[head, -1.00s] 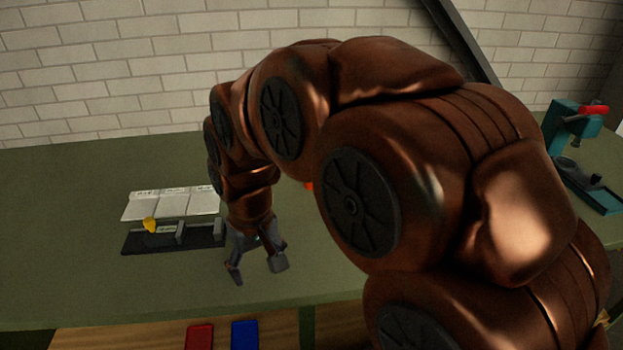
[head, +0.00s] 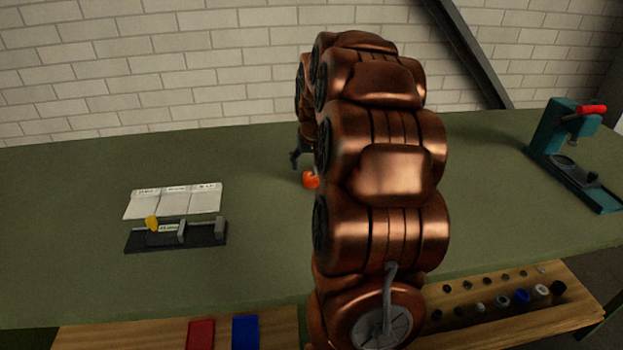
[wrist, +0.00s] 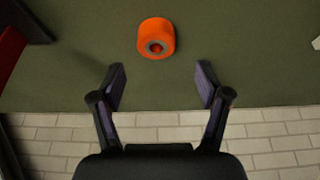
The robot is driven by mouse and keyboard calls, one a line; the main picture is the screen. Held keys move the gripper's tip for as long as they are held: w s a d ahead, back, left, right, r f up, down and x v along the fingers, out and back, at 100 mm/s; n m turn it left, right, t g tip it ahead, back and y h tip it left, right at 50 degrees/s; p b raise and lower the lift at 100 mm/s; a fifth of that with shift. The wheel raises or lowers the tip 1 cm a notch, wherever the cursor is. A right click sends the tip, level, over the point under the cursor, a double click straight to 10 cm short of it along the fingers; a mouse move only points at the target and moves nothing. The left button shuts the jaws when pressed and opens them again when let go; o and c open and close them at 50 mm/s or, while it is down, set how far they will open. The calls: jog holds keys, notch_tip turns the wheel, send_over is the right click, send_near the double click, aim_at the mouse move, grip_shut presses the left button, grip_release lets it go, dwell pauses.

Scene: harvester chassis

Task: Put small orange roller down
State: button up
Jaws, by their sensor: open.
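The small orange roller (wrist: 156,38) lies on the green bench top in the wrist view, ahead of my gripper and apart from it. It also shows in the head view (head: 310,180), partly hidden by my arm. My gripper (wrist: 161,80) is open and empty, with both fingers spread and bench surface between their tips. In the head view my gripper (head: 296,160) is mostly hidden behind my arm, just behind and left of the roller.
A black fixture (head: 205,238) with a yellow part and white label cards (head: 172,201) stand at left. A teal press (head: 560,140) stands at right. Red and blue bins (head: 245,332) and a wooden rack (head: 480,308) lie below the front edge. The bench middle-left is clear.

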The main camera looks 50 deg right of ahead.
aim_at(312, 176)
jog(key=shift+s+p+x, duration=0.25)
jog(key=shift+p+x, duration=0.25)
jog(key=shift+x, duration=0.7)
jog(key=shift+p+x, duration=0.55)
jog(key=shift+x, duration=1.45)
jog(key=shift+s+f, duration=0.1)
jog(key=shift+s, duration=0.1)
jog(key=shift+a, duration=0.1)
jog(key=c, duration=1.4)
jog(key=shift+o, duration=0.2)
